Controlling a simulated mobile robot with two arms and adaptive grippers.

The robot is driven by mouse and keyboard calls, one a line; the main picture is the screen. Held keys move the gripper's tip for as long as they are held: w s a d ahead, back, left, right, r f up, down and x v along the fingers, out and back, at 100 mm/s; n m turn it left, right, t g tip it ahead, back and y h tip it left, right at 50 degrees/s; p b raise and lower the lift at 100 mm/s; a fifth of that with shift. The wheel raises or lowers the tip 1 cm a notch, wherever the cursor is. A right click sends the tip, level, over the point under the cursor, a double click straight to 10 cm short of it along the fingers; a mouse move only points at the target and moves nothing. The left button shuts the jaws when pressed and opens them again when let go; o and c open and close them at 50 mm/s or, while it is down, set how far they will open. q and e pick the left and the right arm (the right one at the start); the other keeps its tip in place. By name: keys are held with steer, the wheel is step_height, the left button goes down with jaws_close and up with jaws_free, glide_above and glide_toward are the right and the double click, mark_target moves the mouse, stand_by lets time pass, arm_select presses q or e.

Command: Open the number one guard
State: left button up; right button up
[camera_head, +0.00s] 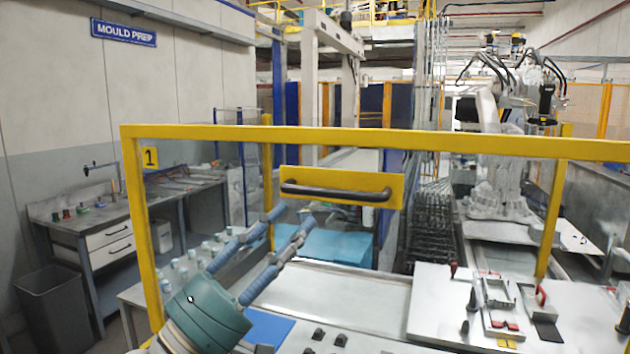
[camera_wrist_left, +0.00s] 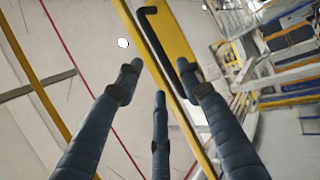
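The number one guard is a clear panel in a yellow frame (camera_head: 400,141), with a yellow "1" label (camera_head: 150,157) at its upper left. The guard stands upright across the head view. A black bar handle (camera_head: 337,191) is fixed to a yellow plate near its top middle. My left gripper (camera_head: 291,218) is open and empty, with its fingers spread, just below and left of the handle. In the left wrist view the handle (camera_wrist_left: 154,35) lies ahead of the spread fingers (camera_wrist_left: 158,76), and I see no finger closed around it. My right gripper is out of view.
Behind the guard are a metal work surface (camera_head: 335,293) and a plate with red-handled clamps (camera_head: 480,305). A white robot arm (camera_head: 497,160) stands at the back right. A workbench (camera_head: 100,220) and grey bin (camera_head: 53,305) are at left.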

mark_target(326, 194)
arm_select(q)
steer(key=p+x, duration=0.3)
steer(key=x, duration=0.5)
steer(key=shift+w+d+r+p, duration=0.2)
steer(key=shift+w+d+p, duration=0.05)
steer(key=shift+p, duration=0.15)
steer(key=shift+w+d+r, duration=0.1)
steer(key=shift+w+d, duration=0.05)
steer(key=shift+d, duration=0.1)
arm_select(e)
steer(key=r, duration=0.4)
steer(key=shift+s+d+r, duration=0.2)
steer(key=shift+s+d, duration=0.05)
arm_select(q)
steer(key=shift+c, duration=0.5)
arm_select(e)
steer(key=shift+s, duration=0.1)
arm_select(q)
jaws_close()
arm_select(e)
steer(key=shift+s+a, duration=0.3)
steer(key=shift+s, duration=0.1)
